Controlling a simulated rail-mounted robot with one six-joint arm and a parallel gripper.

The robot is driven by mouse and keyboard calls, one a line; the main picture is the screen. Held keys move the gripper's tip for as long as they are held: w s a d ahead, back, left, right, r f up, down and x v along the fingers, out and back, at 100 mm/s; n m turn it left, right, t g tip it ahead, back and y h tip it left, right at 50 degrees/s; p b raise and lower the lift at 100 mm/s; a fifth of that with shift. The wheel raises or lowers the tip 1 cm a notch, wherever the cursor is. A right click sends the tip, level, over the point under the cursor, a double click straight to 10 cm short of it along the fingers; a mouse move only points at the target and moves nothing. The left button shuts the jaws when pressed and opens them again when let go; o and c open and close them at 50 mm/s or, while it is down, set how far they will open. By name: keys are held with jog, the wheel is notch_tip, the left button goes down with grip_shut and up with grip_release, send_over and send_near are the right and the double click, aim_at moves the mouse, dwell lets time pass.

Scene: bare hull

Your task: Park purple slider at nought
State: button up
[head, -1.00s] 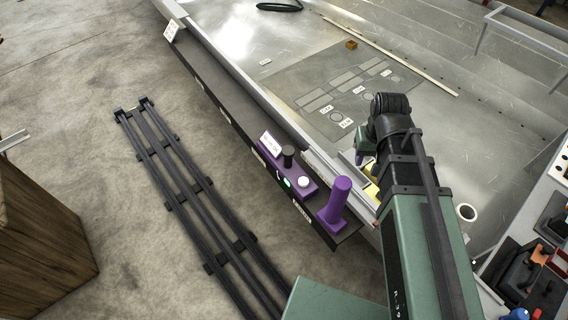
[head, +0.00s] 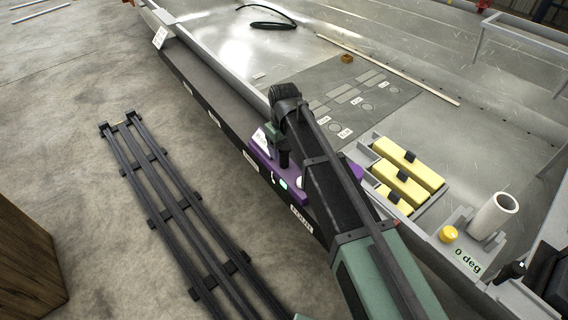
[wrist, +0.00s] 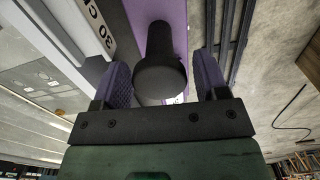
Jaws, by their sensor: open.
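The purple slider (head: 262,158) sits on the long dark rail in the head view. It carries an upright black knob (head: 284,154), a white button, a lit green indicator and a white label plate. My arm hides its right part. In the wrist view the black knob (wrist: 160,72) stands between the two fingers of my gripper (wrist: 162,80), with a gap on each side. My gripper is open and holds nothing. The purple slider body (wrist: 177,20) shows behind the knob.
A long black track (head: 180,200) lies on the concrete floor at left. A grey tray (head: 432,200) with yellow blocks stands right of my arm, near a white cylinder (head: 494,216) and a "0 deg" label (head: 467,260). A wooden box (head: 28,265) is at lower left.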

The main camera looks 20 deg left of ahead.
notch_tip(320, 180, down, 2)
jog(key=shift+f+b, duration=0.1)
jog(key=shift+b, duration=0.3)
grip_shut()
